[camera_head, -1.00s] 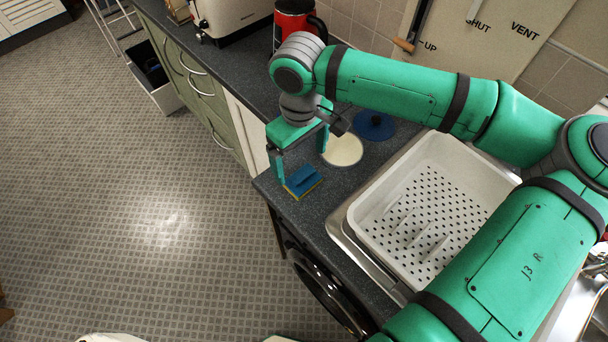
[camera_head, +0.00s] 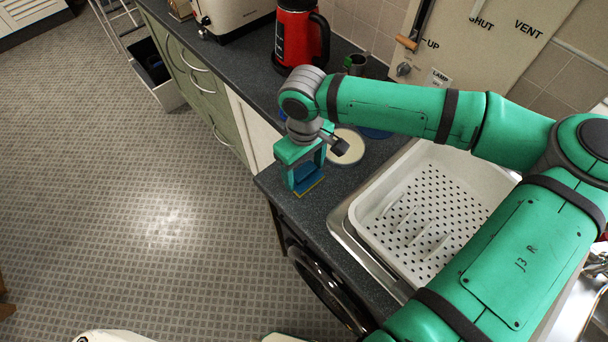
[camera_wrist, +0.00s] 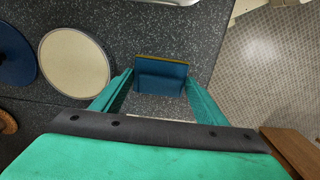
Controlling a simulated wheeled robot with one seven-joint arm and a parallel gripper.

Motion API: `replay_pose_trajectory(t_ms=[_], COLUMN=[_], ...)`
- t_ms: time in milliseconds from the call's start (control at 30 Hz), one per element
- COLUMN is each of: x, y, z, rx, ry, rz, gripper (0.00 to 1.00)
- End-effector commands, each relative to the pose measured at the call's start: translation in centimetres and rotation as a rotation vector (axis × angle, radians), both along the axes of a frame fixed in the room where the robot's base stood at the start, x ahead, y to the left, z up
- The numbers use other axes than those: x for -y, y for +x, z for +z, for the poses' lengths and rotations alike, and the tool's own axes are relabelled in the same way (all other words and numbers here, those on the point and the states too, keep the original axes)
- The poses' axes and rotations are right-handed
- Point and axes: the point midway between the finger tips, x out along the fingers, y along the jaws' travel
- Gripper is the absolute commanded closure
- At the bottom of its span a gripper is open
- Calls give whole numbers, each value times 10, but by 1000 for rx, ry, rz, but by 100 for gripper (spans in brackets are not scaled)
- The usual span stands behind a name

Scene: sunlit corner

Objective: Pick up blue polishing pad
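The blue polishing pad (camera_head: 308,181) has a yellow underside edge and lies at the counter's front left corner. It also shows in the wrist view (camera_wrist: 161,75), directly between the fingertips. My gripper (camera_head: 306,168) is down over the pad, with one finger on each side. In the wrist view my gripper (camera_wrist: 160,78) has both fingertips against the pad's two ends, with no clear gap. In the head view the fingers and palm hide part of the pad. I see no clear lift off the counter.
A round cream disc (camera_head: 346,148) lies just behind the pad, with a blue disc (camera_wrist: 14,56) beside it. A white perforated tray (camera_head: 485,190) sits at the sink to the right. A red kettle (camera_head: 297,38) and a toaster (camera_head: 236,14) stand farther back. The counter edge is close.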

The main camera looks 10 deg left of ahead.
Motion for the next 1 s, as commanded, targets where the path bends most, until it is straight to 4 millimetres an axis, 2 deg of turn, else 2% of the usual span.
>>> replay_pose_trajectory(t_ms=[33,67,100,367,567,733,1000], x=[0,0,0,0,0,-2,-33], y=[0,0,0,0,0,-2,-39], z=[0,0,0,1,11,36,92], rx=[0,0,0,0,1,2,2], ry=[0,0,0,0,1,1,1], rz=[0,0,0,0,0,3,5], gripper=[47,54,56,56,56,56,56])
